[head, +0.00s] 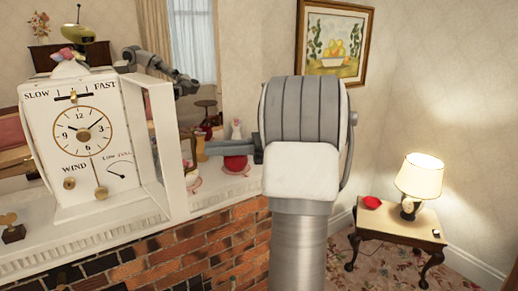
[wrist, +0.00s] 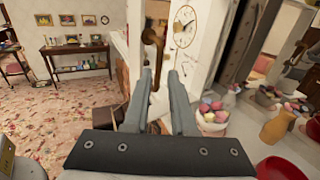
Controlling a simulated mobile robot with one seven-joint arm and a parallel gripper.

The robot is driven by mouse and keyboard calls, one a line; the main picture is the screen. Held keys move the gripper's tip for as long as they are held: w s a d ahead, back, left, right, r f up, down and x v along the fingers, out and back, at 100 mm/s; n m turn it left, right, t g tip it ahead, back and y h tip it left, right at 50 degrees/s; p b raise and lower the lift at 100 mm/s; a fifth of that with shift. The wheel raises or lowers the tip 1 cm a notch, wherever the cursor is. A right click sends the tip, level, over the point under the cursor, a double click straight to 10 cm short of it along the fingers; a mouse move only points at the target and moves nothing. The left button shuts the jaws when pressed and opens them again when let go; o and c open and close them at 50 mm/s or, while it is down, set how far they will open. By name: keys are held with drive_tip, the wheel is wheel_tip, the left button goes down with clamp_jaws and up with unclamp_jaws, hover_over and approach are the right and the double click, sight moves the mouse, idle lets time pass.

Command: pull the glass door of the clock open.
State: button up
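The clock (head: 75,150) is a white box with a round dial, standing on the white mantel at the left of the head view. Its dial (wrist: 186,27) also shows in the wrist view. The clock's door (head: 172,150) is a white frame standing out from the clock's right side, swung well away from the dial.
A small wooden piece (head: 12,230) stands on the mantel (head: 100,240) at left. Red and white vessels (head: 236,163) stand right of the door, near my gripper. A mirror lies behind the mantel.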

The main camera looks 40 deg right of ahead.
drive_tip(key=v, duration=1.2)
drive_tip(key=shift+a, duration=0.15)
idle(0.3)
